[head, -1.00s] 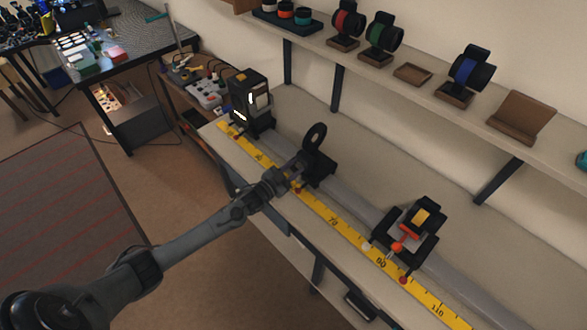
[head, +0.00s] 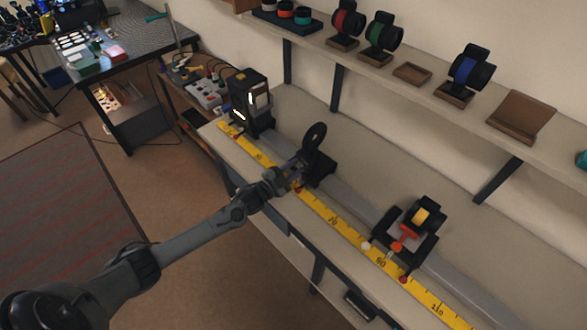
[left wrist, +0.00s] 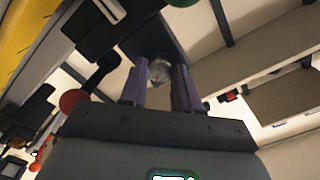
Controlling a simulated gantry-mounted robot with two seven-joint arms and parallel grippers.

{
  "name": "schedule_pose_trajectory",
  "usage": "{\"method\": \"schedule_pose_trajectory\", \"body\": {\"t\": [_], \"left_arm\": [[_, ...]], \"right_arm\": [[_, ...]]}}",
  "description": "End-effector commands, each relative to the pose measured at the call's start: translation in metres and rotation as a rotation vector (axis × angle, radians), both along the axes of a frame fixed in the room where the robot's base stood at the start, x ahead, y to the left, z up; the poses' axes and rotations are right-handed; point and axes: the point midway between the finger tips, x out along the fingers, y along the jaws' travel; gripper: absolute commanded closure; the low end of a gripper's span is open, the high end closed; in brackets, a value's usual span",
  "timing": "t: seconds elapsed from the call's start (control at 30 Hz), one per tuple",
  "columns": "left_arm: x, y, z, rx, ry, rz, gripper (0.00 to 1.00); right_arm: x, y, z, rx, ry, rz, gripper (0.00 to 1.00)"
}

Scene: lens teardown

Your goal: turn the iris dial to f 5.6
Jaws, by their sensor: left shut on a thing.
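A black mount with an upright ring (head: 315,137) stands on the grey rail near the middle of the head view. My left gripper (head: 302,165) is at the near side of this mount, its fingertips hard to make out there. In the left wrist view, the two purple fingers of my left gripper (left wrist: 163,82) are closed around a small round pale dial (left wrist: 159,71) with a reddish mark. I take it for the iris dial; its f-number marks are too small to read. My right gripper is in neither view.
A yellow scale (head: 333,221) runs along the rail. A black lamp-like box (head: 250,100) stands at its far end and a carriage with a yellow insert and red lever (head: 408,236) stands nearer. A shelf with coloured lens holders (head: 470,72) hangs above the back.

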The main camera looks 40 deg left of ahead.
Motion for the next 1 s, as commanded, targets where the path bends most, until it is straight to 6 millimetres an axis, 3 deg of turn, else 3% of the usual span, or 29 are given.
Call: {"method": "schedule_pose_trajectory", "body": {"t": [0.17,0.2,0.33,0.73,1.0], "left_arm": [[0.0,0.0,0.001,-0.001,-0.003,-0.001,0.99],[0.0,0.0,0.001,-0.001,-0.003,-0.001,0.63],[0.0,0.0,0.001,-0.001,-0.002,-0.001,0.43],[-0.005,0.001,0.0,-0.002,0.002,0.0,0.43],[-0.039,0.004,0.0,-0.002,0.003,-0.001,0.43]], "right_arm": [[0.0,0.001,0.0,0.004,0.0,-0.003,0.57],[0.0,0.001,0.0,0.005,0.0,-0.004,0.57],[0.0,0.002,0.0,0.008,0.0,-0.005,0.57],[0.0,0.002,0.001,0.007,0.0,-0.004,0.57],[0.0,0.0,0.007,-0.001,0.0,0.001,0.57]]}}
